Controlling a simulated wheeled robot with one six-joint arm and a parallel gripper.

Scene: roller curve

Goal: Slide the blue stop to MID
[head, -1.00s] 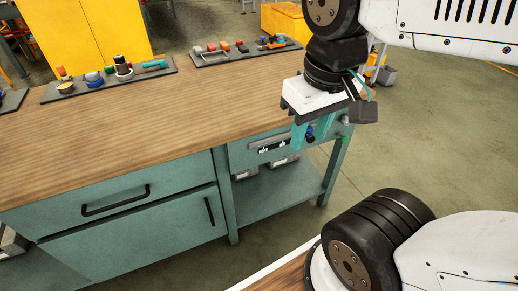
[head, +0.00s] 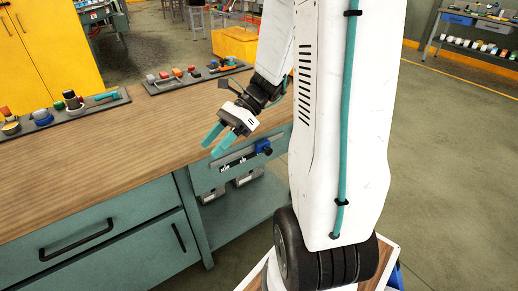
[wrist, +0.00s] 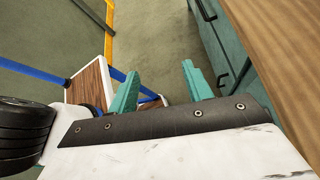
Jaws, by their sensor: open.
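The blue stop (head: 263,147), with a dark knob, sits at the right end of a metal rail (head: 228,164) on the front of the bench in the head view. Marks beside the rail are too small to read, so I cannot make out MID. My gripper (head: 210,149) is open, its two teal fingers apart with nothing between them. In the picture it is left of the blue stop, near the bench's edge. In the wrist view the open fingers (wrist: 160,72) point toward the floor beside the bench; the stop and rail do not show there.
The wooden bench top (head: 110,150) has dark trays (head: 75,115) of small parts along its back. Drawers with dark handles (head: 76,238) are at the front left. An open lower shelf (head: 238,215) is below the rail. Open floor lies to the right.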

